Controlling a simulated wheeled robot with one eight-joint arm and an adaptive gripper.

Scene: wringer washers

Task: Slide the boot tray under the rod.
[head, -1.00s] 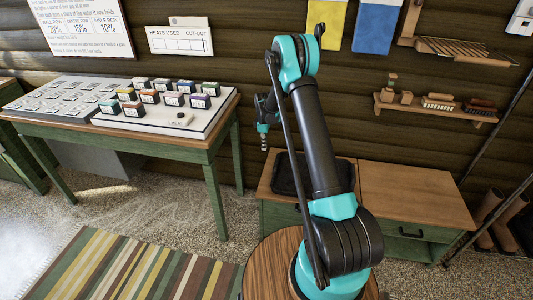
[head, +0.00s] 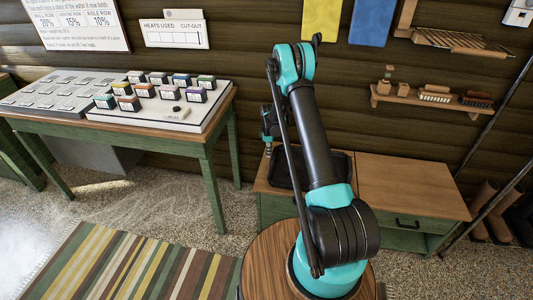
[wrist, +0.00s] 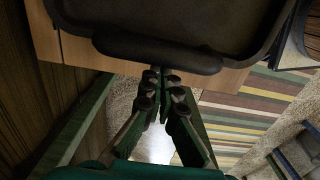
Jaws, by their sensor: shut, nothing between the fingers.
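The boot tray (head: 278,175) is black with a raised rim and lies on the left part of the low wooden-topped cabinet, partly hidden behind my arm. In the wrist view the tray (wrist: 185,22) fills the top, with a dark rounded bar or lip (wrist: 158,53) along its near edge. My gripper (head: 268,151) hangs fingers down by the tray's left end. In the wrist view my gripper (wrist: 161,76) is shut and empty, its tips close to that lip; I cannot tell whether they touch. I cannot tell for sure which thing is the rod; dark slanted poles (head: 507,92) stand at the right.
The cabinet top (head: 410,185) is bare on its right half. Brown boot-like tubes (head: 483,200) stand beyond it. A green table (head: 205,140) with small labelled boxes is at the left. A wall shelf (head: 430,103) holds brushes. A striped rug (head: 130,265) covers the floor.

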